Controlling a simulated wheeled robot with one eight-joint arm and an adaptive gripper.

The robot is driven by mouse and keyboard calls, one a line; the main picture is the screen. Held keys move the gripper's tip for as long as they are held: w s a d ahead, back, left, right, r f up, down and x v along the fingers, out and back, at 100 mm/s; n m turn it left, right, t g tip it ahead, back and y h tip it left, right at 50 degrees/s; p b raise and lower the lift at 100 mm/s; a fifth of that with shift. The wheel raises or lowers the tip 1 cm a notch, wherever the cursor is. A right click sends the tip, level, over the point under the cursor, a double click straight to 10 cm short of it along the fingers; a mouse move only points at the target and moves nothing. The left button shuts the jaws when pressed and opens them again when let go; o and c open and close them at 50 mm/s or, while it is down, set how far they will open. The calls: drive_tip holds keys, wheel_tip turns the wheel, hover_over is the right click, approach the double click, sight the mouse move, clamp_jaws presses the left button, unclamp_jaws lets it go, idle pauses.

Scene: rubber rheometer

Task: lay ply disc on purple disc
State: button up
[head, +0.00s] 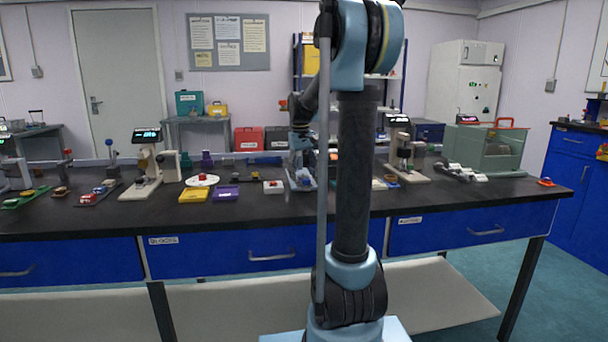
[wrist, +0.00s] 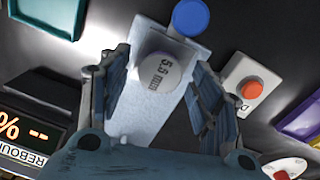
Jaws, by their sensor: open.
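My gripper (wrist: 163,62) is open in the wrist view. The disc lies on a long light-grey plate (wrist: 140,112). In the head view my gripper (head: 301,178) is low over the bench, partly hidden by my arm. I cannot pick out a purple disc in either view.
A white box with a red button (wrist: 250,84) stands right of the fingers, with a purple tray (wrist: 303,122) beyond. A display unit (wrist: 30,125) is at left. On the bench (head: 120,222) stand a yellow tray (head: 194,195) and several instruments.

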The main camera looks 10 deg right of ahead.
sight(302, 176)
wheel_tip(302, 176, up, 12)
drive_tip(key=shift+a, duration=0.35)
drive_tip(key=shift+s, duration=0.1)
idle(0.4)
